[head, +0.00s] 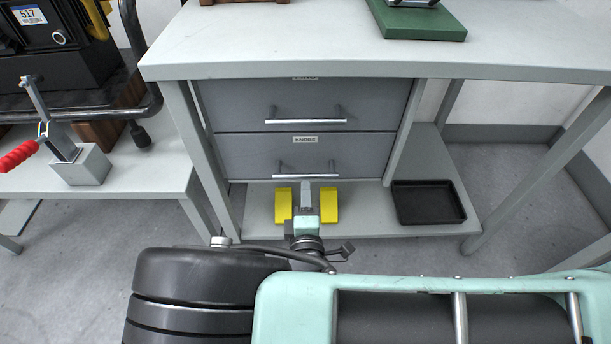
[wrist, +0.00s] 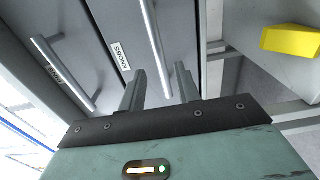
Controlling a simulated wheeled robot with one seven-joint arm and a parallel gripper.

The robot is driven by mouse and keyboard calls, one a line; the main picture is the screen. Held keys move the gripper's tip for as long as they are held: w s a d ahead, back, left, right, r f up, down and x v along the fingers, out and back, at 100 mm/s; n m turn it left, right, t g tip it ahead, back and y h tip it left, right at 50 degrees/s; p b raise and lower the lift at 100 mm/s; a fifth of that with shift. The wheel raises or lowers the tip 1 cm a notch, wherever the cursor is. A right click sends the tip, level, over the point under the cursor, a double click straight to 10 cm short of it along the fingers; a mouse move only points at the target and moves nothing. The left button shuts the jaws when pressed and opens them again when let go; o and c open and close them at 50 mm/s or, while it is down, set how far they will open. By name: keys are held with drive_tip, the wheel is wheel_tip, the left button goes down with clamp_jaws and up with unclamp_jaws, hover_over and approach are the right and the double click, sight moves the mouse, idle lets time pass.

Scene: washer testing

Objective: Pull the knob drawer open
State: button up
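The knob drawer (head: 240,158) is the lower of two grey drawers under the bench and looks shut. It carries a "KNOBS" label, also readable in the wrist view (wrist: 121,55). Its silver bar handle (head: 290,176) crosses its lower front; the handle also shows in the wrist view (wrist: 152,35). My gripper (head: 305,186) is in front of this handle. In the wrist view my gripper (wrist: 160,72) is open, its two fingers apart, with the handle's bar running between them in the picture. I cannot tell whether the fingertips reach past the bar or touch it.
The upper drawer (head: 235,103) is shut, with its own bar handle (head: 305,121). Two yellow objects (head: 283,207) (head: 329,206) and a black tray (head: 428,222) are on the low shelf (head: 260,218). A bench leg (head: 205,155) stands at the left.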

sight(306, 178)
drive_tip(key=w, duration=0.6)
drive_tip(key=shift+w+d, duration=0.1)
drive_tip(key=shift+w, duration=0.2)
clamp_jaws()
